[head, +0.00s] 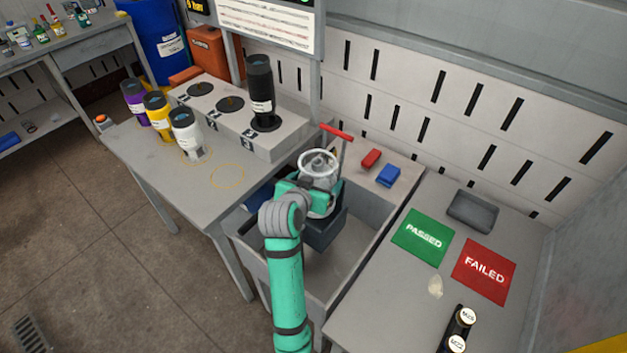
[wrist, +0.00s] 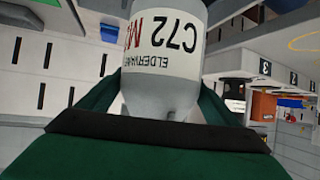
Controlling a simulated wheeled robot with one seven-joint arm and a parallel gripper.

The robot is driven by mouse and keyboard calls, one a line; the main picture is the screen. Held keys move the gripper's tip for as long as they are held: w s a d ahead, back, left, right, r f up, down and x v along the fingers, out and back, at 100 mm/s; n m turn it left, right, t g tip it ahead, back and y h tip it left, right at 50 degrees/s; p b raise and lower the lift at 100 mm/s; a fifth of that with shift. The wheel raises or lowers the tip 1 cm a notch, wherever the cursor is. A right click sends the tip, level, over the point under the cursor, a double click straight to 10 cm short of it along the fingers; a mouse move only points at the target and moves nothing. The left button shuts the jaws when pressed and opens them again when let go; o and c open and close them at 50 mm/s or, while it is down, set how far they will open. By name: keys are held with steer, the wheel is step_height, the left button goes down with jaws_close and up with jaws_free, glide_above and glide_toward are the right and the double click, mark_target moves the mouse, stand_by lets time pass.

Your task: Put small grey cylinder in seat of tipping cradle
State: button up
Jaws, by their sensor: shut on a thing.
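The small grey cylinder (head: 320,206) has a pale round handwheel on top and stands about upright in the head view. My gripper (head: 308,193) is shut on its body. In the wrist view the cylinder (wrist: 166,60) shows a printed label reading C72, upside down, between the dark green fingers of my gripper (wrist: 160,100). A dark grey block-like holder (head: 328,232), apparently the tipping cradle, is below and behind the cylinder in the sunken bay. A red-handled lever (head: 337,131) rises behind it. My gripper and the cylinder hide the seat; I cannot tell whether they touch.
The bay's grey walls (head: 372,250) surround the holder. A black cylinder (head: 260,92) stands on the numbered rack (head: 238,132). Purple, yellow and white (head: 186,133) cylinders stand at left. Green PASSED (head: 422,238) and red FAILED (head: 483,271) mats lie on the right table.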

step_height(320, 180, down, 8)
steer(key=shift+f, duration=0.25)
steer(key=shift+w+d+f, duration=0.1)
steer(key=shift+w+f, duration=0.15)
steer(key=shift+f, duration=0.2)
steer(key=shift+f, duration=0.6)
steer(key=o, duration=2)
steer(key=shift+s+f, duration=0.1)
steer(key=shift+f, duration=0.05)
steer(key=shift+r, duration=0.45)
steer(key=v, duration=1.2)
